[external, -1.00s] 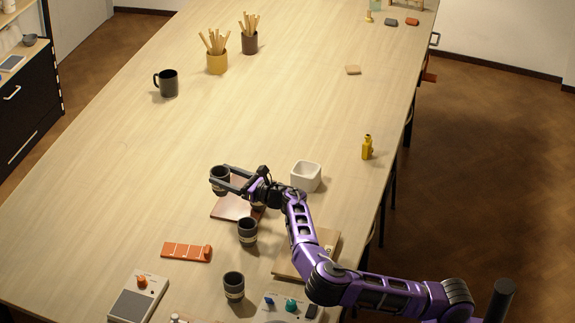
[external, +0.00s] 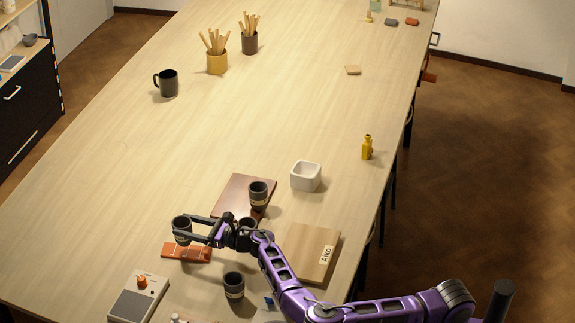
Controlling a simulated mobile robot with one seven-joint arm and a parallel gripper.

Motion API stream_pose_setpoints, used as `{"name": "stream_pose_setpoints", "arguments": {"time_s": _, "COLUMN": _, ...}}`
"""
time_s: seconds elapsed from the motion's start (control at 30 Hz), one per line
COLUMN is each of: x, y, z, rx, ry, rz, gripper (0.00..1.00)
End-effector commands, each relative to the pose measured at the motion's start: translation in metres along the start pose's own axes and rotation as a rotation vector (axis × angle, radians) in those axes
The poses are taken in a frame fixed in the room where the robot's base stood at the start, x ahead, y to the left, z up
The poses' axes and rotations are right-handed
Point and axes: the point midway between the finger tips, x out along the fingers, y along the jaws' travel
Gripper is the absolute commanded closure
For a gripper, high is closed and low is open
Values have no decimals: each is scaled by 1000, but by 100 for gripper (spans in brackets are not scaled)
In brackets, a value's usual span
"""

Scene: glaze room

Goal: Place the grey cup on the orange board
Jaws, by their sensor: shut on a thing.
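My gripper (external: 185,227) is shut on a dark grey cup (external: 181,233) with a pale lower band, held upright at the left. The cup's base overlaps the back left end of a flat orange strip (external: 187,254) with white lines; I cannot tell whether it touches. A reddish-brown board (external: 231,190) lies behind and to the right, with a similar grey cup (external: 258,193) on its right side. A further grey cup (external: 234,286) stands in front.
A tan board (external: 307,247) labelled "Aiko" lies to the right of my arm. A white square pot (external: 306,176) and a yellow bottle (external: 367,148) stand at right. A scale-like device (external: 135,300) is at front left. The table's middle is clear.

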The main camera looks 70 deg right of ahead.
Motion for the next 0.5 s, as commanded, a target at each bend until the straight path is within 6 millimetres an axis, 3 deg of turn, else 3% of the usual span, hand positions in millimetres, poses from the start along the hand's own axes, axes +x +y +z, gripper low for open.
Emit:
{"name": "stream_pose_setpoints", "arguments": {"time_s": 0.2, "x": 0, "y": 0, "z": -31, "rx": 0, "ry": 2, "rz": 0, "gripper": 92}}
{"name": "stream_pose_setpoints", "arguments": {"time_s": 0.5, "x": 0, "y": 0, "z": -33, "rx": 1, "ry": 0, "rz": -1, "gripper": 92}}
